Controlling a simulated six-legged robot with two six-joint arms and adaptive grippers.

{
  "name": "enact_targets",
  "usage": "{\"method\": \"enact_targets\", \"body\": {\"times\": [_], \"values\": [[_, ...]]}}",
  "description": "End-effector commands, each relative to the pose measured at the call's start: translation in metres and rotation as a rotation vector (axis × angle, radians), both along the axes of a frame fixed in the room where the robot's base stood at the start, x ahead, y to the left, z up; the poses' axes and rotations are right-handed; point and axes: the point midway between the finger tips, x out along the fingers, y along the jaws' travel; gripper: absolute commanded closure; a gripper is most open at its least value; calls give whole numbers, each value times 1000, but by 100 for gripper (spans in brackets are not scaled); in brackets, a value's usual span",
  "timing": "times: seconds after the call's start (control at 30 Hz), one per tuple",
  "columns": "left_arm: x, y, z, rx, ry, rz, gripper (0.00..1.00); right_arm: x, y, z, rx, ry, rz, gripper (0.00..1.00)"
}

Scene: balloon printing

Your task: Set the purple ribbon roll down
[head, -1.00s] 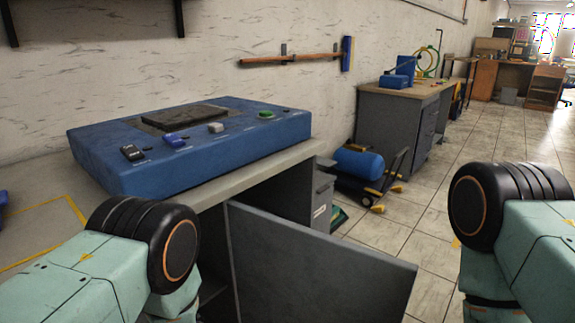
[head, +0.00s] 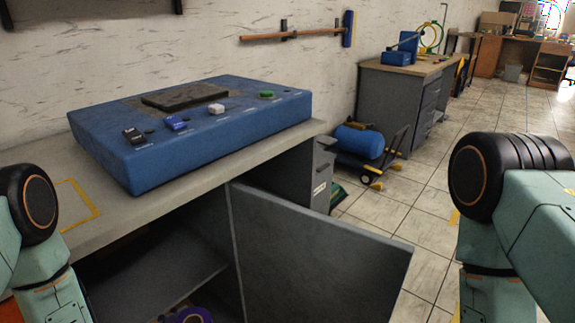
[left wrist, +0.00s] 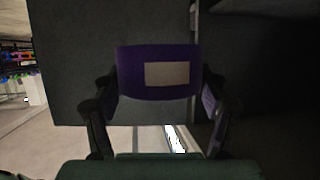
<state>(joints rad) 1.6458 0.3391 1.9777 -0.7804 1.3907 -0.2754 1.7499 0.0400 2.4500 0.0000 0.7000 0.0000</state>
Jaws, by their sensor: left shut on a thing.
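The purple ribbon roll (left wrist: 160,92) fills the middle of the left wrist view, with a pale rectangular label on its front. My left gripper (left wrist: 158,84) is shut on it, one finger at each side. In the head view only the top of a purple ring, the ribbon roll (head: 192,315), shows at the bottom edge, in front of the open cabinet. The left gripper's fingers are not clear there. Whether the roll touches a surface is hidden. My right gripper is out of view; only its arm shows at the right.
A grey cabinet has an open door (head: 320,262) and an inner shelf (head: 165,280). Its worktop (head: 215,182) carries a blue machine (head: 200,140) with several buttons. A trolley with a blue cylinder (head: 360,142) stands beyond. The tiled floor (head: 415,210) is clear at the right.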

Motion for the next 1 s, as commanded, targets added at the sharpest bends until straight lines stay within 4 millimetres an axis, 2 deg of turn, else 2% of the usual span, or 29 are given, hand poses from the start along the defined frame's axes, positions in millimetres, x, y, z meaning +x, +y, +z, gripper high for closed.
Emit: {"method": "enact_targets", "body": {"times": [0.03,0.27,0.57,0.8,1.0], "values": [[-4,1,11,-1,-3,-38,60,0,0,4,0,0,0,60],[-31,-8,53,-1,-7,-257,60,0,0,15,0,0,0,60],[-59,-24,136,-2,-12,-492,60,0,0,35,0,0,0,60],[-52,-28,198,-3,-10,-482,60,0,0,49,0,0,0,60],[-36,-21,226,-1,-5,-427,60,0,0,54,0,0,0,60]]}}
